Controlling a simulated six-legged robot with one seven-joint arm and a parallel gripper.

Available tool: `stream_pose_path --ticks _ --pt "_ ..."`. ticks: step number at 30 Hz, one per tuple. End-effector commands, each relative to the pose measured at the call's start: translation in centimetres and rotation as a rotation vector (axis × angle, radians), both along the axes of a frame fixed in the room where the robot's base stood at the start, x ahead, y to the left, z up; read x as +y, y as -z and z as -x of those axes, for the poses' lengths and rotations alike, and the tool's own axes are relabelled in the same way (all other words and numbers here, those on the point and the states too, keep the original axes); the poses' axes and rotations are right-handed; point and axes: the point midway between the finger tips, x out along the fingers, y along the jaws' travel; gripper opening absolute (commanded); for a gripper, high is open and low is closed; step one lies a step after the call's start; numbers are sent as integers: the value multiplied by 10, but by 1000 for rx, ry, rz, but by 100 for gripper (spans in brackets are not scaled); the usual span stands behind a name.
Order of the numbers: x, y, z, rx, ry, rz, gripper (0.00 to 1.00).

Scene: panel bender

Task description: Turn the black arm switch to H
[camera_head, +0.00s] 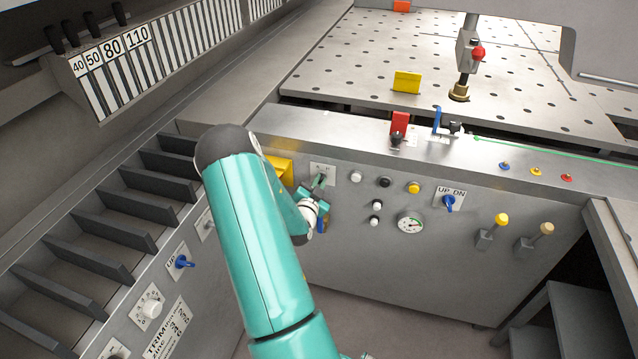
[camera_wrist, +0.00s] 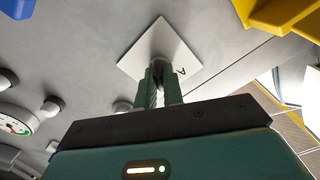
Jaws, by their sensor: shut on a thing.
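A white square label plate (camera_head: 324,168) is on the front panel, just right of a yellow block. My gripper (camera_head: 317,187) is at this plate, with its fingers pointing at the panel. In the wrist view the plate (camera_wrist: 158,45) lies straight ahead of my gripper (camera_wrist: 159,82). The two green fingers are closed together on a small dark part at the plate, which fits the black arm switch (camera_wrist: 159,79). The fingers hide most of the switch, so its direction cannot be read. One small dark mark shows on the plate to the right of the fingers; I cannot read it surely.
The yellow block (camera_head: 280,170) is close on the left of my gripper. Several knobs and a round gauge (camera_head: 410,223) are to the right, with a blue UP/DN switch (camera_head: 449,202) farther on. A perforated table (camera_head: 350,60) lies above the panel.

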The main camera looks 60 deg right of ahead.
Motion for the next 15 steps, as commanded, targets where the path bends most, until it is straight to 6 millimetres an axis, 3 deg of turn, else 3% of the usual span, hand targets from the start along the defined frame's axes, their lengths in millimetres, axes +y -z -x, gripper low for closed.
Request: stream_pose_path --ticks 11,12,15 --pt "2 2 -1 -5 -2 -6 0" --pt "2 2 -1 -5 -2 -6 15" --pt "1 1 0 -4 -1 -5 31"
